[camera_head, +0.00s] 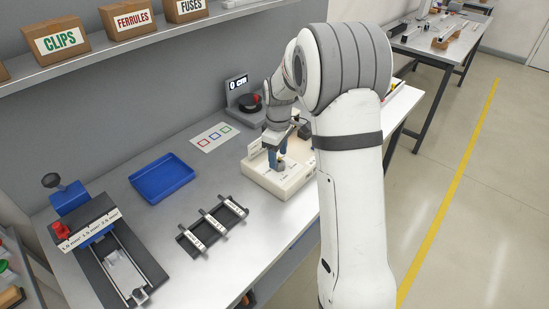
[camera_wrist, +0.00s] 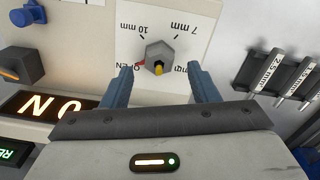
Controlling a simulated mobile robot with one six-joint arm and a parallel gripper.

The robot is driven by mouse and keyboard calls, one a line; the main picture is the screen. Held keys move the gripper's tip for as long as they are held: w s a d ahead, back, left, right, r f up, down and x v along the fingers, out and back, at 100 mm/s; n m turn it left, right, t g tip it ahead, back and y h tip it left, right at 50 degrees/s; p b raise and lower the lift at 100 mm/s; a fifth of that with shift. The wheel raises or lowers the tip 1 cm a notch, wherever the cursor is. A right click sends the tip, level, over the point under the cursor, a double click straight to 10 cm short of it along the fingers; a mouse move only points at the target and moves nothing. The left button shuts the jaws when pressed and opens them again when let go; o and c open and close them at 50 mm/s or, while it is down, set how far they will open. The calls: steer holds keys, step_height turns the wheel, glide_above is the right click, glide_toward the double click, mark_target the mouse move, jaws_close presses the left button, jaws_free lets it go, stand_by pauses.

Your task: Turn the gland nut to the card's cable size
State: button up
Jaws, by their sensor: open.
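The gland nut (camera_wrist: 158,55) is a grey hexagonal nut with a yellow centre, on a white dial plate (camera_wrist: 185,18) in the wrist view. The plate has upside-down markings including 10 mm, 7 mm and a partly hidden OPEN. A red pointer (camera_wrist: 139,64) at the nut's left side lies by the OPEN marking. My gripper (camera_wrist: 161,72) is open, its two blue fingers apart on either side of the nut's near side, with nothing held. In the head view my gripper (camera_head: 277,160) is over the cream box (camera_head: 284,187). I cannot make out a card giving a cable size.
A black knob (camera_wrist: 20,66) and blue fitting (camera_wrist: 28,14) are left of the dial. A black rack (camera_head: 212,224), blue tray (camera_head: 161,178), sheet with coloured squares (camera_head: 217,137) and clamp rig (camera_head: 107,250) occupy the bench. A display unit (camera_head: 244,97) reads 0 cm.

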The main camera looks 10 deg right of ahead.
steer(key=shift+f, duration=1)
steer(key=shift+c, duration=0.2)
